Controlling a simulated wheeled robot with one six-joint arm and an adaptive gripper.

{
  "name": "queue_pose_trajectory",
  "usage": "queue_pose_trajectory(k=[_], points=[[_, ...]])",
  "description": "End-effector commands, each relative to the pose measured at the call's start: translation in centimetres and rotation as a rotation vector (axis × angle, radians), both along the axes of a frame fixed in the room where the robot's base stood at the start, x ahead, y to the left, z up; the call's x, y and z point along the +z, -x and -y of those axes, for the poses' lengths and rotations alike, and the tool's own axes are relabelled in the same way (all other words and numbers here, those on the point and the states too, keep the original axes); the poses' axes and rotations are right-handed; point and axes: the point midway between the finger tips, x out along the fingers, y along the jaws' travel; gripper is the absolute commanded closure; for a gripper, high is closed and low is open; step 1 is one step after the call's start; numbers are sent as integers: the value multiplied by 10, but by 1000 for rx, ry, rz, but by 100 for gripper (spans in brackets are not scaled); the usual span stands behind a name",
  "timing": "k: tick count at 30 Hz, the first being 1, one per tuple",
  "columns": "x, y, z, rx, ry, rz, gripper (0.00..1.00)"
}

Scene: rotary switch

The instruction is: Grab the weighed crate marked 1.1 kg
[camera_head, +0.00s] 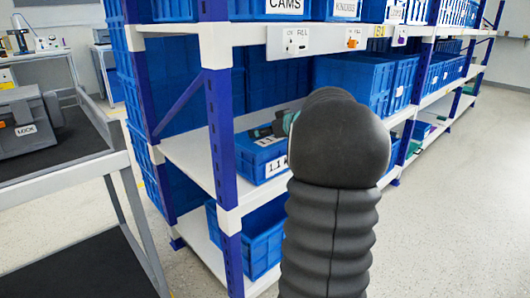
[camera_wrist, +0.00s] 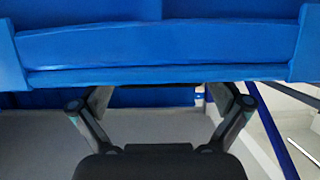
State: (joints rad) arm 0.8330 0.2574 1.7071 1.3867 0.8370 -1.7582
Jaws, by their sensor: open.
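The blue crate marked 1.1 kg (camera_head: 252,166) stands on the middle shelf of the near rack, and its white label partly shows beside my arm. My gripper (camera_head: 284,123) is at the crate's upper edge in the head view, mostly hidden behind my dark arm. In the wrist view a blue crate wall with a thick rim (camera_wrist: 160,45) fills the top. My gripper (camera_wrist: 160,97) is open there, its two fingers spread apart. The fingertips are hidden at the lower edge of the blue wall, so I cannot tell whether they touch it.
A white shelf board (camera_head: 190,160) lies left of the crate, with a blue upright (camera_head: 222,135) in front. Larger blue crates (camera_head: 365,78) stand to the right, another blue crate (camera_head: 262,240) below. A grey cart (camera_head: 70,180) stands at left. Floor at right is clear.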

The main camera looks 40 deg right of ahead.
Motion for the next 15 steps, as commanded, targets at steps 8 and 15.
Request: queue_pose_trajectory(k=[8, 15], points=[[0, 0, 0, 0, 0, 0, 65], [3, 0, 0, 0, 2, 3, 87]])
